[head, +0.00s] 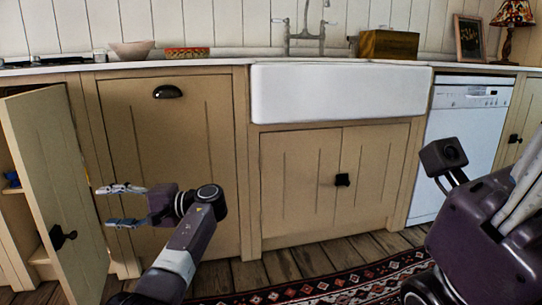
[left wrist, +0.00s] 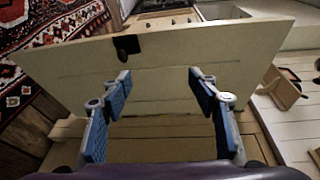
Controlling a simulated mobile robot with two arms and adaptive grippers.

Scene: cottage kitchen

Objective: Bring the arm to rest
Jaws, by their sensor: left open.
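My left gripper (head: 124,204) is in front of the tan cabinets at the left of the head view, its fingers pointing left toward an open cabinet door (head: 62,190). The gripper is open, with nothing between its fingers. In the left wrist view the two blue-padded fingers (left wrist: 160,95) stand wide apart, with the open door (left wrist: 160,65) beyond them. The fingers appear apart from the door; the exact gap is hard to tell. My right gripper does not show; only dark parts of my body are at the right.
The open door has a black handle (head: 62,237) and stands out from the cabinet. A white sink (head: 340,93) and a dishwasher (head: 462,130) are along the counter. A patterned rug (head: 320,288) lies on the wooden floor. A bowl (head: 131,50) stands on the counter.

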